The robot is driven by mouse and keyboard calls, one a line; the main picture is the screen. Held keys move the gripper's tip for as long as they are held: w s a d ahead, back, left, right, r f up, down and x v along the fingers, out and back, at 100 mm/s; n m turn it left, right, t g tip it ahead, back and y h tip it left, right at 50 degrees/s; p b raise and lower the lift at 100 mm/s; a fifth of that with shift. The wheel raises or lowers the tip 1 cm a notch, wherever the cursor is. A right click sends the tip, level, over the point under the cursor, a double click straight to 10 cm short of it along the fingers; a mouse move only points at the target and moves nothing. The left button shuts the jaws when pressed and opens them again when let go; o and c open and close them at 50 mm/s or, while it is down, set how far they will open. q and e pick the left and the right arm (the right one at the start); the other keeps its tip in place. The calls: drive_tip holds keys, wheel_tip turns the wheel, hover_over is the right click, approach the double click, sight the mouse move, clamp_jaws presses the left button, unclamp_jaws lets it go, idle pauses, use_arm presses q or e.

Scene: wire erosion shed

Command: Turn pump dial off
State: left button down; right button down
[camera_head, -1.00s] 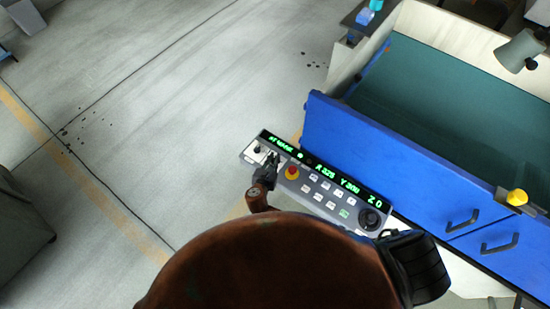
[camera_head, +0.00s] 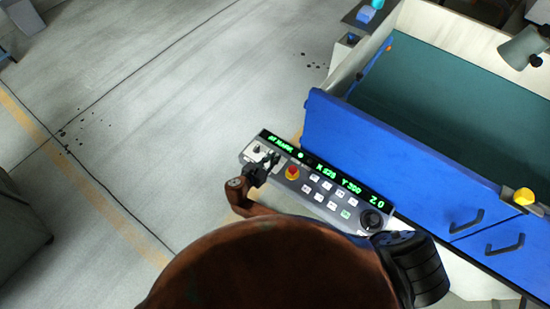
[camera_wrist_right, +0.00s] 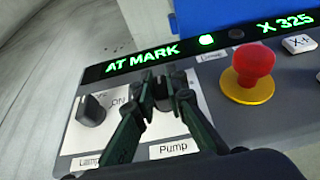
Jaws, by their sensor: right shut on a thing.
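The control panel (camera_head: 318,182) stands in front of the blue machine. My right gripper (camera_head: 268,162) is at its left end. In the right wrist view the gripper (camera_wrist_right: 162,94) has its two dark fingers closed around the pump dial, over the white plate labelled Pump (camera_wrist_right: 174,147). The fingers hide most of the dial, so its pointer and setting cannot be read. The black lamp dial (camera_wrist_right: 90,110) stands just left of the fingers, with ON printed beside it. My left gripper is not in view.
A red mushroom button (camera_wrist_right: 250,68) on a yellow ring sits close to the right of the fingers. Several white keys and a black knob (camera_head: 371,218) lie farther right. The green display reads AT MARK. Open floor (camera_head: 150,120) lies to the left.

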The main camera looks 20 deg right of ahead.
sight(274, 158)
drive_tip(key=shift+a, duration=0.15)
drive_tip(key=c, duration=1.9)
unclamp_jaws()
drive_tip(key=shift+c, duration=0.2)
wheel_tip(274, 158, up, 10)
drive_tip(key=shift+r, duration=0.1)
